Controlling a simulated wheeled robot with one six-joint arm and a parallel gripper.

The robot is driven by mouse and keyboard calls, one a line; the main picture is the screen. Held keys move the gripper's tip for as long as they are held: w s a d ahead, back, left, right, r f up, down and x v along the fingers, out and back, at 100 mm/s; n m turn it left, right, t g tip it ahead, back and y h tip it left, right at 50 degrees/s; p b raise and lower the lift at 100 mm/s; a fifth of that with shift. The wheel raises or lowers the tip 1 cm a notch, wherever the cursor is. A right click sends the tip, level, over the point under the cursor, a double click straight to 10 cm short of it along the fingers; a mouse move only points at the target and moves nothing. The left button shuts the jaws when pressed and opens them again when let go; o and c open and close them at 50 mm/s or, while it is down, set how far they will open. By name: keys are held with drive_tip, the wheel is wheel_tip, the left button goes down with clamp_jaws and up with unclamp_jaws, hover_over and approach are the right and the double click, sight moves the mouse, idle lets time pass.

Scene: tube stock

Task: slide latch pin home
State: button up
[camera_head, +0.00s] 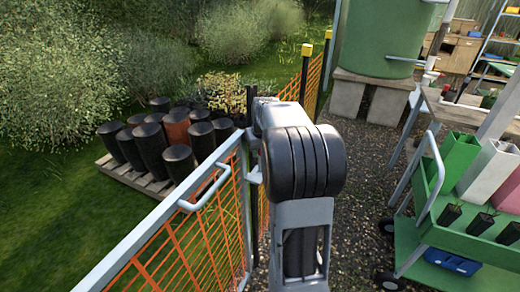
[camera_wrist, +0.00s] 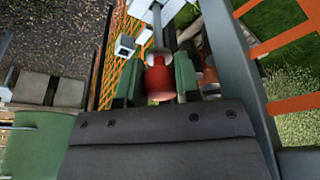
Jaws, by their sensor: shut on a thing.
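In the wrist view my gripper (camera_wrist: 160,74) is shut on the red knob (camera_wrist: 160,84) of the latch pin, with one green finger on each side of it. The pin's grey rod (camera_wrist: 158,28) runs from the knob towards the top of the picture, to pale latch hardware (camera_wrist: 143,9). How far the rod sits in that hardware is unclear. In the head view my arm hides the gripper, the knob and most of the latch. The gate (camera_head: 205,205), a grey frame with orange mesh, stands left of my arm.
The gate carries a grey handle (camera_head: 205,190). Black pots (camera_head: 127,148) stand on a pallet beyond it. A green cart (camera_head: 470,240) with planters is on the right, and a green tank (camera_head: 383,38) on blocks stands behind. Gravel (camera_head: 360,190) between them is clear.

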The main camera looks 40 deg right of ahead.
sight(260, 163)
drive_tip(key=shift+f, duration=0.25)
idle(0.3)
drive_tip(key=shift+f+b, duration=1.1)
drive_tip(key=shift+f, duration=0.25)
drive_tip(key=shift+f, duration=0.15)
drive_tip(key=shift+f+b, duration=1.25)
drive_tip(key=shift+f, duration=0.45)
drive_tip(key=o, duration=1)
drive_tip(key=p+v, duration=0.1)
drive_tip(key=v, duration=1.3)
drive_tip(key=shift+a+f, duration=0.1)
drive_tip(key=shift+f, duration=0.05)
